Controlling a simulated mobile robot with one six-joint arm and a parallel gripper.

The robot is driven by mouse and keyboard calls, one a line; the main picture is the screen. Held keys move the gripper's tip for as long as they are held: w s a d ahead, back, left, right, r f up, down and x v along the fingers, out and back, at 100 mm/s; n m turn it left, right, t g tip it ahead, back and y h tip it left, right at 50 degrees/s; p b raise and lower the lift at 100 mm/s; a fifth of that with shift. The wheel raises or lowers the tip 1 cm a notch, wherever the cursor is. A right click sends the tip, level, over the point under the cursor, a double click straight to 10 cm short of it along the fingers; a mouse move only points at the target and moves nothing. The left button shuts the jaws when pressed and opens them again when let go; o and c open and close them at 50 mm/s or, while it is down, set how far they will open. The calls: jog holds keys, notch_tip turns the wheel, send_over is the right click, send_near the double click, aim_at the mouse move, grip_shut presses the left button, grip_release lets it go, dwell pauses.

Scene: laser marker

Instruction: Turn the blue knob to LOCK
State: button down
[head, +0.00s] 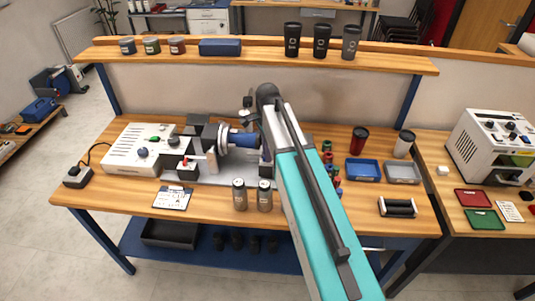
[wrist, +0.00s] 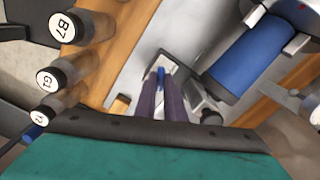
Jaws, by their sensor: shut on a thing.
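In the wrist view the two dark fingers of my gripper (wrist: 162,88) are shut on the small blue knob (wrist: 160,74). The knob shows as a thin blue strip between the fingertips, in front of a light grey metal part. Most of it is hidden by the fingers, and I cannot read any LOCK marking or tell its angle. In the head view my arm covers the knob and the gripper. The white laser marker box (head: 133,155) and its large blue cylinder (head: 242,140) lie left of my arm; the cylinder also shows in the wrist view (wrist: 243,58).
Two grey tumblers (head: 239,195) stand at the bench front, close to my arm. Several labelled, dark-topped pieces (wrist: 68,28) line the left of the wrist view. A blue tray (head: 362,170) and a grey tray (head: 402,173) sit to the right. A shelf (head: 260,60) runs behind.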

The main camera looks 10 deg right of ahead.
jog(key=n, duration=1.2)
jog(key=shift+n, duration=0.4)
jog(key=c, duration=1.8)
grip_release()
jog(key=shift+c, duration=0.2)
jog(key=shift+r, duration=0.15)
notch_tip(320, 180, up, 14)
jog(key=p, duration=0.8)
jog(key=shift+f, duration=0.2)
